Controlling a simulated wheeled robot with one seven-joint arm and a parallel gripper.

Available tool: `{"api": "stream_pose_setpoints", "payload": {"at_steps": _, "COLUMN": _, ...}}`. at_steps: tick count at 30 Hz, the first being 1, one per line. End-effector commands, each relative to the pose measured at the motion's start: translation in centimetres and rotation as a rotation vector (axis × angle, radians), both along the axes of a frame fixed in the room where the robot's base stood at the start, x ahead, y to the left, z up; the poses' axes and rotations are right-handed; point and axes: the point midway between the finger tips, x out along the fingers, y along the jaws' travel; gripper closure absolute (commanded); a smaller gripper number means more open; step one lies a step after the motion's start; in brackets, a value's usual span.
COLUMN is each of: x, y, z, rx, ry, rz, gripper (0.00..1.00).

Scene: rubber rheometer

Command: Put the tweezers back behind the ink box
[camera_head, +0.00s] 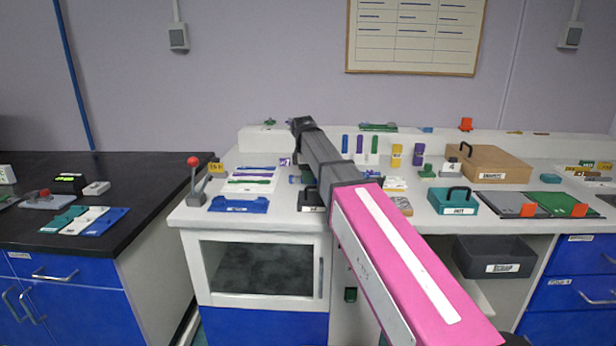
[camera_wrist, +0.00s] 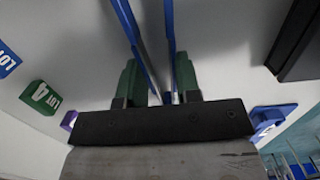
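In the wrist view, my gripper (camera_wrist: 158,85) has green finger pads on either side of blue tweezers (camera_wrist: 132,28). The two blue arms run between the pads, spread apart and reach past the top edge, so their tips are out of sight. The pads appear closed on the tweezers. In the head view, a teal box with a black handle and a white label, apparently the ink box (camera_head: 455,203), stands on the white bench, right of my arm. My arm hides the fingers and tweezers there.
A brown wooden case (camera_head: 487,165) stands behind the teal box. Grey-and-green plates (camera_head: 540,205) lie to its right. A red-knobbed lever (camera_head: 196,185) and a blue tray (camera_head: 238,205) are left of my arm. A green lot block (camera_wrist: 40,97) shows in the wrist view.

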Motion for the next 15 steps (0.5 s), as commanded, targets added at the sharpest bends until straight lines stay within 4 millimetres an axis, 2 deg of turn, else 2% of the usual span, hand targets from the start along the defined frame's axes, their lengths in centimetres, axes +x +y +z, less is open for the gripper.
{"api": "stream_pose_setpoints", "payload": {"at_steps": 10, "x": 0.00, "y": 0.01, "z": -0.31, "rx": 0.000, "ry": 0.000, "rz": 0.000, "gripper": 0.71}}
{"api": "stream_pose_setpoints", "payload": {"at_steps": 11, "x": 0.00, "y": 0.01, "z": -0.35, "rx": 0.000, "ry": 0.000, "rz": 0.000, "gripper": 0.66}}
{"api": "stream_pose_setpoints", "payload": {"at_steps": 13, "x": 0.01, "y": 0.01, "z": -0.31, "rx": 0.000, "ry": 0.000, "rz": 0.000, "gripper": 0.43}}
{"api": "stream_pose_setpoints", "payload": {"at_steps": 15, "x": 0.01, "y": 0.01, "z": -0.30, "rx": 0.000, "ry": 0.000, "rz": 0.000, "gripper": 0.43}}
